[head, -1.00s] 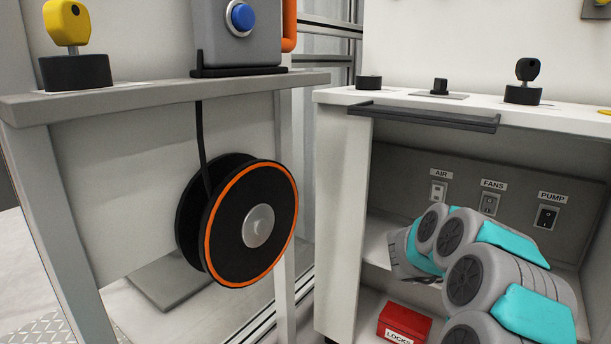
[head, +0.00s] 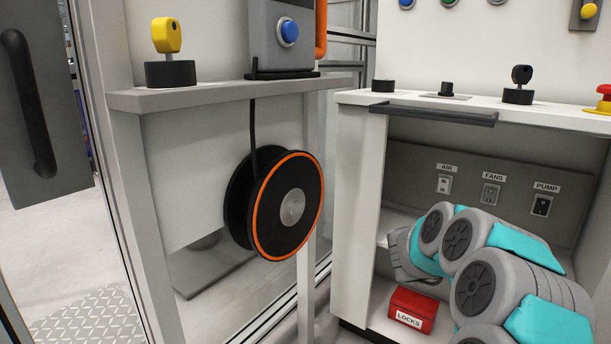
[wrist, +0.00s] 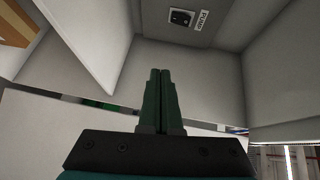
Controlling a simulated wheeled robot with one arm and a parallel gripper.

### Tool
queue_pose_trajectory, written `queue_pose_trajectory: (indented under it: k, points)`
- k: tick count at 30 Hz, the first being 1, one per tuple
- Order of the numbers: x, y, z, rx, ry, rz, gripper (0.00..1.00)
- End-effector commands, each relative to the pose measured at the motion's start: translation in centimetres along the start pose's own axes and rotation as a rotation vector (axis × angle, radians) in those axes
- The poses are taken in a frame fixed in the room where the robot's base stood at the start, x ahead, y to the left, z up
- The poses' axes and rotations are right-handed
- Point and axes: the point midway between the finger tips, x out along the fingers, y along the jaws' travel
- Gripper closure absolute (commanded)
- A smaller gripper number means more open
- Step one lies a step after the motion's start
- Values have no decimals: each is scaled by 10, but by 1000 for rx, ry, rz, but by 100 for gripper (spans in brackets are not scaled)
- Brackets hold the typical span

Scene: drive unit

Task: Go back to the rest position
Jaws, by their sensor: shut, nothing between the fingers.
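My gripper (wrist: 159,75) is in the lower middle of the wrist view, its two dark green fingers shut together with nothing between them. A pump switch (wrist: 181,17) with its label shows beyond the fingertips at the top, apart from them. In the head view my grey and teal arm is folded in front of the open cabinet (head: 350,220) at the lower right. The gripper's fingers cannot be made out there.
The cabinet's back panel carries air (head: 444,184), fans (head: 491,194) and pump switches. A red locks box (head: 413,309) sits on its floor, close to my arm. A cable reel (head: 275,205) hangs left under a shelf (head: 210,95) with a yellow key (head: 167,36). Floor shows at far left.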

Motion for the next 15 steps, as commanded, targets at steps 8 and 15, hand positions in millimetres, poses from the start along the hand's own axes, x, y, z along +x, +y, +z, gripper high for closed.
queue_pose_trajectory:
  k: [8, 15]
  points:
    - [-41, -28, 59, -62, -280, 26, 100]
    - [-135, -60, 122, -224, -697, 31, 100]
